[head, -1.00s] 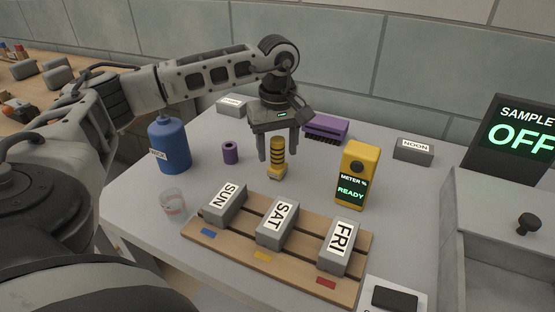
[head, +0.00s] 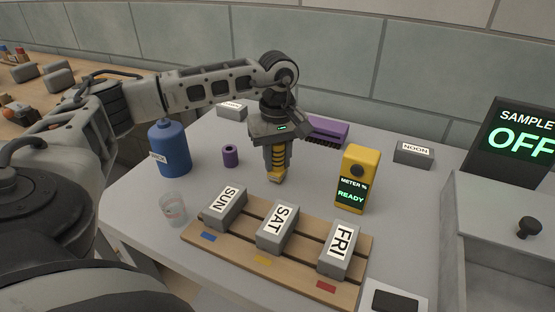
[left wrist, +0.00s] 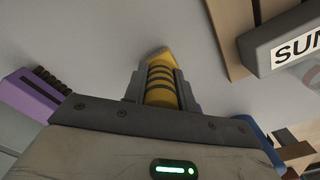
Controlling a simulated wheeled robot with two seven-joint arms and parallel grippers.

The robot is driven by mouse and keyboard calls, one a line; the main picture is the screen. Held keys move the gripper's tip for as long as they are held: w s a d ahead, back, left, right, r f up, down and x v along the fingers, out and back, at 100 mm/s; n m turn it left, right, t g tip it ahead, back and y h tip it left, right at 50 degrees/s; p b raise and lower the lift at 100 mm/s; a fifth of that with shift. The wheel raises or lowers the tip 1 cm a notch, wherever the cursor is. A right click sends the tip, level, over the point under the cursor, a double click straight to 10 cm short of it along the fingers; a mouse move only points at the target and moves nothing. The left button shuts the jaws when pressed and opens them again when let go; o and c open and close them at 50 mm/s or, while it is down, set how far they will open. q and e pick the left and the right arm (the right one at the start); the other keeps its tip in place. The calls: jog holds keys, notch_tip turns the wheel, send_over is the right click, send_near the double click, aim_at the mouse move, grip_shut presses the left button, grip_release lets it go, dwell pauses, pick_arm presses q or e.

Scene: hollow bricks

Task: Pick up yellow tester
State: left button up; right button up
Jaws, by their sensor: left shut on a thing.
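The yellow tester (head: 275,177), a small yellow piece with dark bands, stands on the grey table behind the wooden rack. My left gripper (head: 277,168) points down over it and is shut on its banded upper part. In the left wrist view the tester (left wrist: 160,84) sits between the two fingers of the gripper (left wrist: 160,88). Its yellow base shows below the fingertips, at or very near the table top. My right gripper is not in view.
A wooden rack (head: 205,239) with SUN, SAT and FRI bricks lies in front. A yellow meter (head: 357,165) reading READY stands right. A purple brush (head: 328,129) is behind. A purple spool (head: 230,156), blue bottle (head: 170,150) and clear cup (head: 173,208) stand left.

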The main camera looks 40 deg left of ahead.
aim_at(278, 145)
pick_arm(q)
jog(key=shift+r, duration=0.4)
notch_tip(278, 145, up, 2)
jog(key=shift+r, duration=0.2)
jog(key=s+d+r+b, duration=0.1)
jog(key=s+d+r, duration=0.4)
jog(key=s+r, duration=0.4)
jog(key=s, duration=0.4)
jog(key=shift+r, duration=0.3)
jog(key=shift+d, duration=0.1)
jog(key=shift+o, duration=1)
jog(key=shift+c, duration=0.4)
